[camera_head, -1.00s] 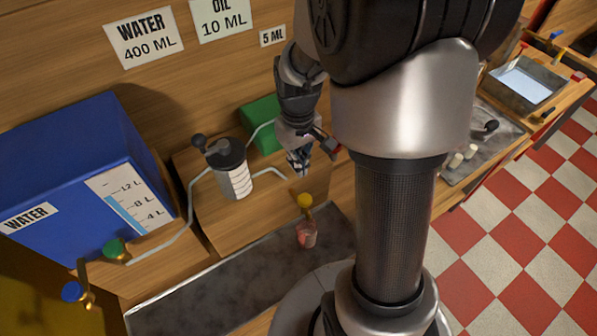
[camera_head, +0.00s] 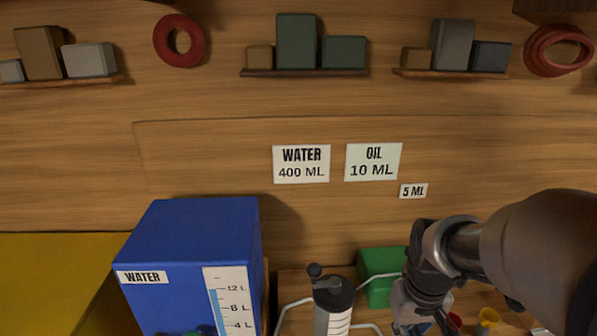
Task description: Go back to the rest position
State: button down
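My gripper (camera_head: 424,318) shows at the lower right, at the end of my dark and silver arm. Its fingers point down and run toward the bottom edge of the picture, so I cannot tell whether they are open or shut. It is to the right of the white cylinder with a black crank cap (camera_head: 334,300) and in front of the green box (camera_head: 381,272).
A blue water tank (camera_head: 190,240) with a level scale stands at the lower left. A yellow surface (camera_head: 50,270) lies left of it. Water (camera_head: 301,164) and oil (camera_head: 373,161) labels are on the wooden wall. Shelves with boxes (camera_head: 305,72) and red rings (camera_head: 178,41) are above.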

jog(key=s+a+f+t+b, duration=0.1)
jog(key=s+a+b, duration=0.2)
jog(key=s+b, duration=0.2)
jog(key=s+a+f+t+b, duration=0.1)
jog(key=s+a+b, duration=0.3)
jog(key=s, duration=0.4)
jog(key=shift+s+f+t+b, duration=0.35)
jog(key=shift+f+t+b, duration=0.05)
jog(key=shift+t+b, duration=0.45)
dwell(0.4)
